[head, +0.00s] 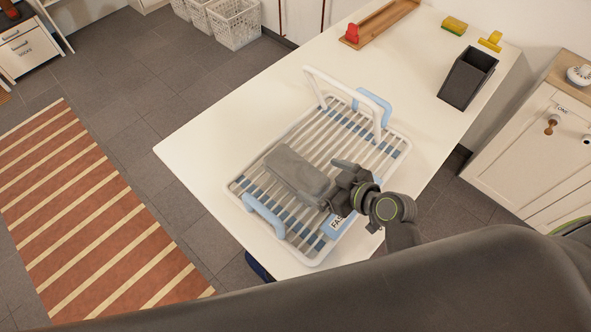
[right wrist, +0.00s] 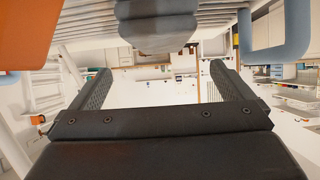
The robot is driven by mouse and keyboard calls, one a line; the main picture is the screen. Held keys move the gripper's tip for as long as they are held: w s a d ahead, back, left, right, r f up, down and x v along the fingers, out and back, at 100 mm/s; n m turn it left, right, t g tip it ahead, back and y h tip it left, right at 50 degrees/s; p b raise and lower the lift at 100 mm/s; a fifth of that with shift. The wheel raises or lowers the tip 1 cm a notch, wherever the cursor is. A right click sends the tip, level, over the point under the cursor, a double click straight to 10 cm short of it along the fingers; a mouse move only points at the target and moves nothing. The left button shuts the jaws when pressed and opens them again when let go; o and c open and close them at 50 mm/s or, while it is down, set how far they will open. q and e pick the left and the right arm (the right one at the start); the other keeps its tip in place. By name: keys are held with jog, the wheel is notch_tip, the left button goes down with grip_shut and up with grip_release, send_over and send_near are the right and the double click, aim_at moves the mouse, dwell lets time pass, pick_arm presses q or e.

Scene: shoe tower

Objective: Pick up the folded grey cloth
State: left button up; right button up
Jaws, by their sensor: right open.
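The folded grey cloth (head: 297,170) lies on the slats of a white rack (head: 309,254) on the table in the head view. Its nearer end is close to my right gripper (head: 324,182), whose arm comes in from the right. My right gripper is open, with one finger on either side of the cloth's near end in the head view. In the right wrist view, the cloth (right wrist: 160,32) shows at the top middle, beyond the fingertips (right wrist: 160,72), and the gap between the fingers looks empty. My left gripper is not in view.
The rack has a tall white handle (head: 343,92) at its far end and blue handles (head: 264,216). A dark bin (head: 467,79), a yellow sponge (head: 454,25) and a wooden tray (head: 385,20) stand farther back. The table's left part is clear.

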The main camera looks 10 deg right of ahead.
aim_at(297, 169)
jog(key=x, duration=0.5)
jog(key=shift+p, duration=0.35)
jog(key=shift+w+a+f+p, duration=0.2)
jog(key=shift+w+a+p, duration=0.2)
jog(key=shift+w, duration=0.15)
jog(key=shift+p+x, duration=0.4)
jog(key=shift+x, duration=1.6)
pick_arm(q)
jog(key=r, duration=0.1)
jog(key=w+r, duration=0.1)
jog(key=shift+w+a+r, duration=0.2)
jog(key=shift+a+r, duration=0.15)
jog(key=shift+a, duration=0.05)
pick_arm(e)
jog(key=shift+s+f, duration=0.1)
jog(key=shift+f, duration=0.05)
jog(key=c, duration=1.1)
